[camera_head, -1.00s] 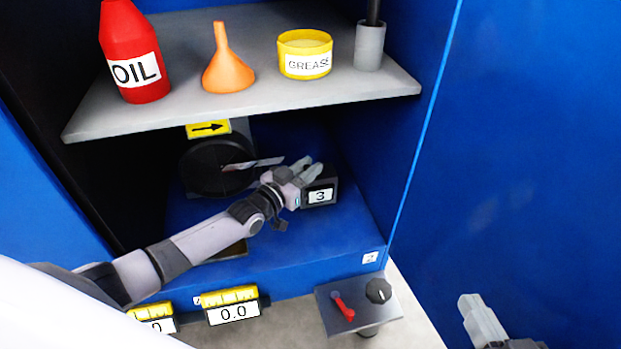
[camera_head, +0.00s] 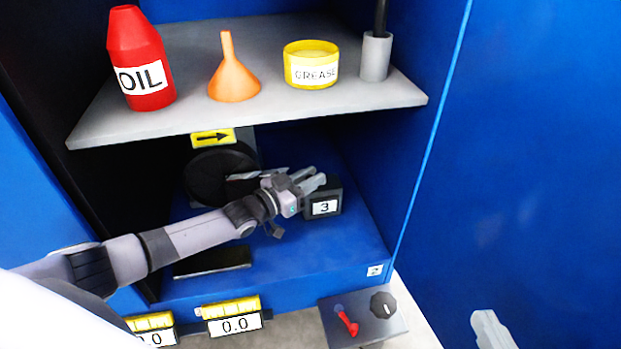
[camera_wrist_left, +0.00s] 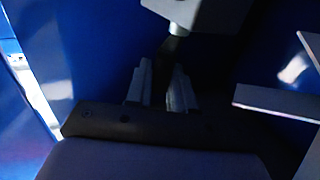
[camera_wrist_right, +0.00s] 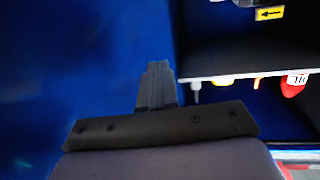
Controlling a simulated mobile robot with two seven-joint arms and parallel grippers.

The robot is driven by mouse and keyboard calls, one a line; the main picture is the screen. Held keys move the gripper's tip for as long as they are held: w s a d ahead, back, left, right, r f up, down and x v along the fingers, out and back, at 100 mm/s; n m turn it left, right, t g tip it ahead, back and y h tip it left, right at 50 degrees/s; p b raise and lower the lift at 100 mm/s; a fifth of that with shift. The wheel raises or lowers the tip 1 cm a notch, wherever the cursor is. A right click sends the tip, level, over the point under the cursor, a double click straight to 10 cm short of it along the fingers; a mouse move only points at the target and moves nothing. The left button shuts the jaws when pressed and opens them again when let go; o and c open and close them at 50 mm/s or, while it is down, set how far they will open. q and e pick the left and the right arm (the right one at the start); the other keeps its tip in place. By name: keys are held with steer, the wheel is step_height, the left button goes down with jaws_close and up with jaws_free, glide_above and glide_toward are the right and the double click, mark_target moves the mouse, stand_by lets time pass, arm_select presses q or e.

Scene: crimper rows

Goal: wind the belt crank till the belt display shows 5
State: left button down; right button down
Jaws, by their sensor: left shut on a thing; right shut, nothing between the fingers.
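The belt crank is a black round wheel (camera_head: 214,176) with a thin grey crank arm (camera_head: 262,174), low inside the blue cabinet. My left gripper (camera_head: 312,180) is at the outer end of that arm, shut on the crank handle, which its fingers mostly hide in the head view. In the left wrist view, a dark handle (camera_wrist_left: 172,50) runs between the fingers of the left gripper (camera_wrist_left: 164,76). The belt display (camera_head: 324,207), a black box just right of the gripper, shows 3. My right gripper (camera_head: 490,328) is shut and empty at the lower right; it also shows in the right wrist view (camera_wrist_right: 157,68).
A yellow sign (camera_head: 212,138) with a right-pointing arrow is above the wheel. Below are a 0.0 display (camera_head: 235,325) and a red-lever panel (camera_head: 365,318).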

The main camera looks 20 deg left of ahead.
arm_select(q)
steer(key=c, duration=1.1)
jaws_free()
steer(key=shift+r, duration=0.25)
steer(key=shift+f, duration=0.15)
steer(key=shift+s+a, duration=0.1)
steer(key=shift+s, duration=0.05)
arm_select(e)
steer(key=shift+r, duration=0.1)
arm_select(q)
steer(key=p+v, duration=0.3)
steer(key=v, duration=0.4)
arm_select(e)
steer(key=shift+w+a+f+m+g+y, duration=0.2)
steer(key=shift+a+m+g, duration=0.1)
steer(key=shift+a+g, duration=0.15)
steer(key=shift+w+a+f+m+g+y, duration=0.1)
steer(key=shift+a+m+g+y, duration=0.1)
steer(key=shift+a+m+g, duration=0.25)
arm_select(q)
steer(key=shift+o, duration=0.2)
arm_select(e)
steer(key=shift+a, duration=0.1)
